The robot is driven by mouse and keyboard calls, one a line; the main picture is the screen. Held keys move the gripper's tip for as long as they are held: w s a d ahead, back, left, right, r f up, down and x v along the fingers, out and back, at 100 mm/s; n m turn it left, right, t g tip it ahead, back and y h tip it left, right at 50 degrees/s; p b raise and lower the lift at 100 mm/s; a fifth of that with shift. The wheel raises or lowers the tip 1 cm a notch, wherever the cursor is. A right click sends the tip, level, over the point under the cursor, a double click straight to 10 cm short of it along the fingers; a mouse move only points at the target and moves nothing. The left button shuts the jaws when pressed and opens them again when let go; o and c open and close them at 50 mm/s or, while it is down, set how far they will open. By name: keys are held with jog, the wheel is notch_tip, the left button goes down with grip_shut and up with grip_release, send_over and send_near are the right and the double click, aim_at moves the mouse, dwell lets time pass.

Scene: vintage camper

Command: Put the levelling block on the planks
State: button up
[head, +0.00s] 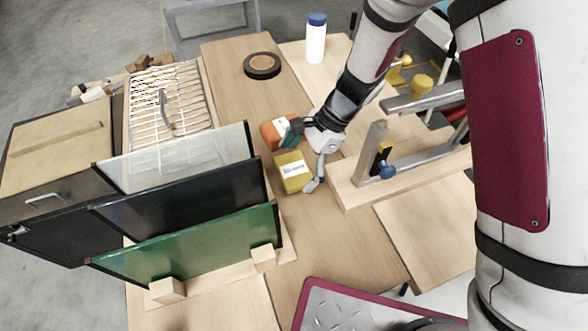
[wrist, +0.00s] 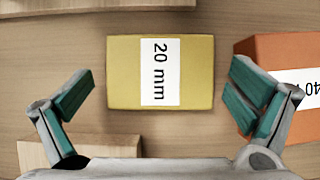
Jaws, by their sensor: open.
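A yellow block (head: 283,166) with a white label lies on the brown wooden surface (head: 335,235). In the wrist view the yellow block (wrist: 125,75) reads "20 mm". An orange block (head: 270,134) lies close beside it and is partly cut off at the right of the wrist view (wrist: 262,48). My gripper (head: 303,158) is open and empty over the yellow block. In the wrist view its fingers (wrist: 160,98) stand left and right of the block, with gaps on both sides. Pale planks (head: 425,222) lie at the right; I cannot tell which planks the task names.
Upright panels, with a green one (head: 190,245) in front, stand in a wooden rack left of the blocks. A metal clamp (head: 425,165) sits on a pale board at the right. A tape roll (head: 262,65) and a white bottle (head: 316,42) stand behind. Bare surface lies in front.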

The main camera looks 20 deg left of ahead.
jog(key=c, duration=1.3)
jog(key=shift+r, duration=0.1)
